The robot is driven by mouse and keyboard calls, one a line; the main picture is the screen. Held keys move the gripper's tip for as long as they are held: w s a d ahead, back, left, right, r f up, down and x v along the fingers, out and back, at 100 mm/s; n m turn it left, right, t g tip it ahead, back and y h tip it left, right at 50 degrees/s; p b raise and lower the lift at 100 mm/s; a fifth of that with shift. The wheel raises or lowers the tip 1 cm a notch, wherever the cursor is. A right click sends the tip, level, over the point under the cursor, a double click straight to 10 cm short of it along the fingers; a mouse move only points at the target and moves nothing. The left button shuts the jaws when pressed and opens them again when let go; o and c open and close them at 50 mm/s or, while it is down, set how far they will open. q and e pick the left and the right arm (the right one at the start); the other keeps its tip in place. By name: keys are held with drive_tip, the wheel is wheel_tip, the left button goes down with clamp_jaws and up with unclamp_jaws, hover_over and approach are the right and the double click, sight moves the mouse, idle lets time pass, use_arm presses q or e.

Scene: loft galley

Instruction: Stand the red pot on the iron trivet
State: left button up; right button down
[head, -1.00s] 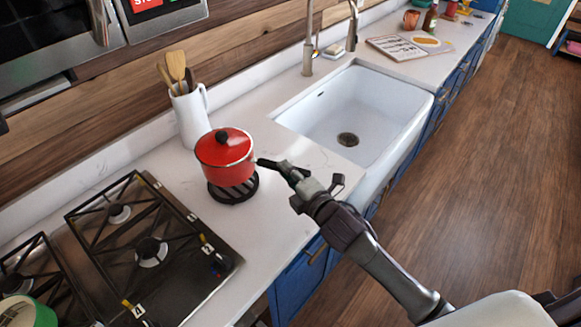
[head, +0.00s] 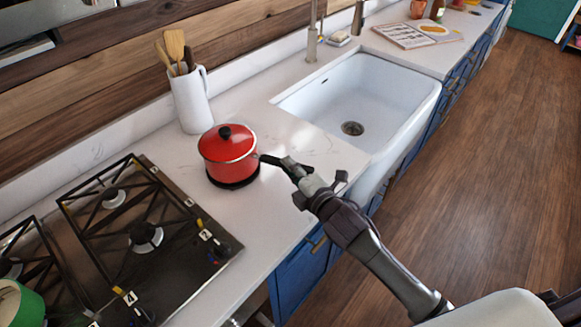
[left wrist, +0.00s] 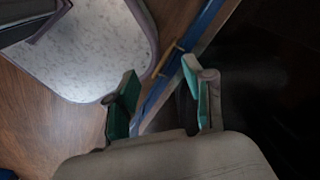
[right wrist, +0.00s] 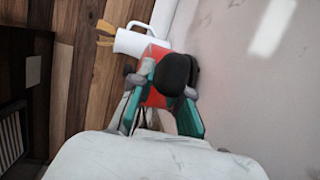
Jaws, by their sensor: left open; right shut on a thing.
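The red pot (head: 228,142), with a red lid and black knob, is upright over the dark iron trivet (head: 234,184). Only the trivet's near rim shows below the pot. The pot looks to be on it or very close above; I cannot tell which. My right gripper (head: 279,162) is shut on the pot's black handle, to the right of the pot. In the right wrist view the handle (right wrist: 175,74) is between the teal fingers, with part of the red pot behind. My left gripper (left wrist: 160,92) is open and empty in the left wrist view, away from the pot.
A white jug (head: 189,100) with wooden utensils stands behind the pot. The black gas hob (head: 175,262) lies to the left, with a green item (head: 22,303) at its corner. The white sink (head: 385,90) is to the right. Counter in front of the trivet is clear.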

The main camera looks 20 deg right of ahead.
drive_tip(key=shift+f+b, duration=0.2)
drive_tip(key=shift+b, duration=0.1)
idle(0.4)
drive_tip(key=c, duration=1)
unclamp_jaws()
drive_tip(key=shift+c, duration=0.2)
drive_tip(key=shift+s+f, duration=0.1)
drive_tip(key=shift+f, duration=0.25)
drive_tip(key=shift+s, duration=0.1)
drive_tip(key=v, duration=1.1)
drive_tip(key=shift+s+d+r, duration=0.15)
drive_tip(key=shift+s+r, duration=0.15)
drive_tip(key=shift+s, duration=0.05)
